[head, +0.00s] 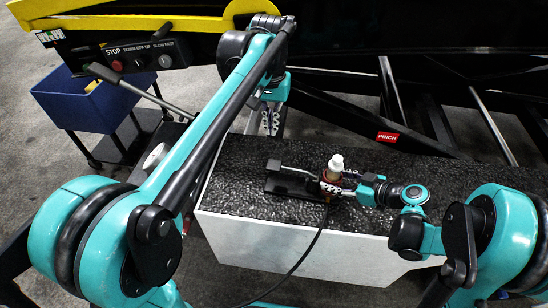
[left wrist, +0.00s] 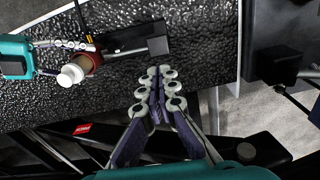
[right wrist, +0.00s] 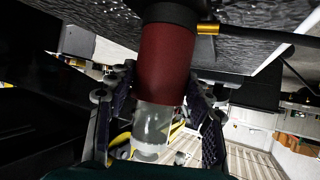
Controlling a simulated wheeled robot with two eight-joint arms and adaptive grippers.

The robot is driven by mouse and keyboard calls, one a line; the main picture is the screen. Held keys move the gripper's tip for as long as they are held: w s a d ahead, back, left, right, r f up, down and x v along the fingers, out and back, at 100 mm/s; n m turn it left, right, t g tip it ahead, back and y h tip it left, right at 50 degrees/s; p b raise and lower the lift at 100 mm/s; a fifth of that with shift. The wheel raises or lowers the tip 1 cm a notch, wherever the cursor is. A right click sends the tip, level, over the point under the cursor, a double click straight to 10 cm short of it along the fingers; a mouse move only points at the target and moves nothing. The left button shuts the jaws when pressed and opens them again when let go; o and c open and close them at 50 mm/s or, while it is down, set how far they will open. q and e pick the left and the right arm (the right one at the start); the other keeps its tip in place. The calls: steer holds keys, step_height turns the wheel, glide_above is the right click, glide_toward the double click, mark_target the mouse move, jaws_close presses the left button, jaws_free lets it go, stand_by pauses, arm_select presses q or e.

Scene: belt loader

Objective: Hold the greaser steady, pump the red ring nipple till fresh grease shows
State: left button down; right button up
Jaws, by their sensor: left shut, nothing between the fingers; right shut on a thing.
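The greaser has a dark red barrel (right wrist: 165,62) with a clear, whitish end (head: 336,163). My right gripper (head: 332,187) is shut around the barrel, one finger on each side in the right wrist view. My left gripper (head: 268,120) is shut and empty; in the left wrist view its fingertips (left wrist: 158,72) are together just short of the lever's square end, apart from it. I cannot make out the red ring nipple.
A black hose (head: 307,248) runs from the greaser over the front of the white-sided block (head: 300,252). Behind are the loader's dark frame with a red PINCH label (head: 387,137) and a control panel (head: 145,57). A blue bin (head: 85,103) on a cart stands at left.

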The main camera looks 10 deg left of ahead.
mark_target(268, 164)
arm_select(q)
steer(key=shift+w+d, duration=0.3)
steer(key=shift+w, duration=0.1)
step_height(268, 164, down, 14)
steer(key=shift+f, duration=0.1)
stand_by(0.6)
steer(key=f+h, duration=0.1)
steer(key=f, duration=0.1)
steer(key=a+f+h, duration=0.1)
steer(key=f+h, duration=0.1)
steer(key=f, duration=0.1)
steer(key=shift+a+g, duration=0.15)
steer(key=shift+g, duration=0.15)
steer(key=shift+f, duration=0.3)
